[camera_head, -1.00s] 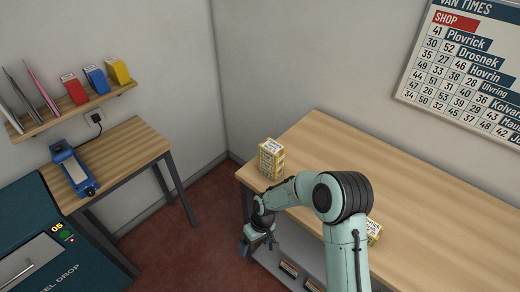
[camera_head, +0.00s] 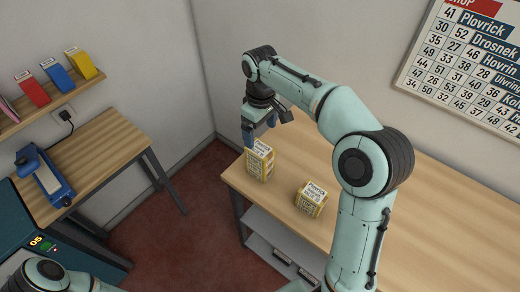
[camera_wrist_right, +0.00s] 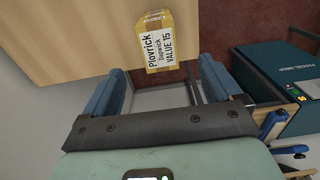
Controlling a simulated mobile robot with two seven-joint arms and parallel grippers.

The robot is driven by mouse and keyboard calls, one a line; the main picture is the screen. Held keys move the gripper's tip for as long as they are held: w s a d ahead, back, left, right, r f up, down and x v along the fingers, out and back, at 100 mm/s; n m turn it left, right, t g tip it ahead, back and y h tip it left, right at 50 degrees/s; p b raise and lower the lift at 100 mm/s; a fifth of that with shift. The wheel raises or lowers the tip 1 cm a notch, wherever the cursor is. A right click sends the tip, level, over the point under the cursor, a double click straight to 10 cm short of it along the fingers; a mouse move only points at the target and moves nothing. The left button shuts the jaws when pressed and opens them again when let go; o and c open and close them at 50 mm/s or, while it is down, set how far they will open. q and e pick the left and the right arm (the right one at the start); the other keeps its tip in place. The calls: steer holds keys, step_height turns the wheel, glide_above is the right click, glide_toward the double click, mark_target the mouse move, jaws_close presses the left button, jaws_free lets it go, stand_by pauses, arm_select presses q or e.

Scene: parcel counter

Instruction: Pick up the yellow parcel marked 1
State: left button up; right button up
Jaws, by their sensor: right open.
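Two yellow parcels with white labels stand on the wooden counter. The left parcel (camera_head: 261,165) is taller and near the counter's corner; the right parcel (camera_head: 311,200) is lower, near the front edge. Its label seems to read Plovrick. I cannot make out a 1 on either. My right gripper (camera_head: 260,128) is open and empty, just above and behind the left parcel. In the right wrist view, a yellow parcel (camera_wrist_right: 168,28) labelled Plovrick, VALUE 15, shows beyond the open right gripper (camera_wrist_right: 162,73). I cannot tell for sure which parcel this is. My left gripper is out of view.
The counter (camera_head: 440,225) is bare to the right, partly behind my right arm. A lower shelf (camera_head: 270,245) lies under it. A side table (camera_head: 110,145) with a blue device (camera_head: 48,180) stands at left, below a wall shelf (camera_head: 60,100). A teal parcel-drop cabinet (camera_head: 15,225) is at far left.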

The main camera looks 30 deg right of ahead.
mark_target(260, 149)
steer(key=f, duration=0.4)
steer(key=shift+s+f+b, duration=0.25)
steer(key=shift+f+b, duration=0.05)
steer(key=shift+f, duration=0.05)
steer(key=shift+w+f, duration=0.15)
steer(key=shift+f, duration=0.3)
steer(key=f, duration=0.4)
steer(key=shift+w+f, duration=0.3)
steer(key=shift+f, duration=0.1)
steer(key=c, duration=1.1)
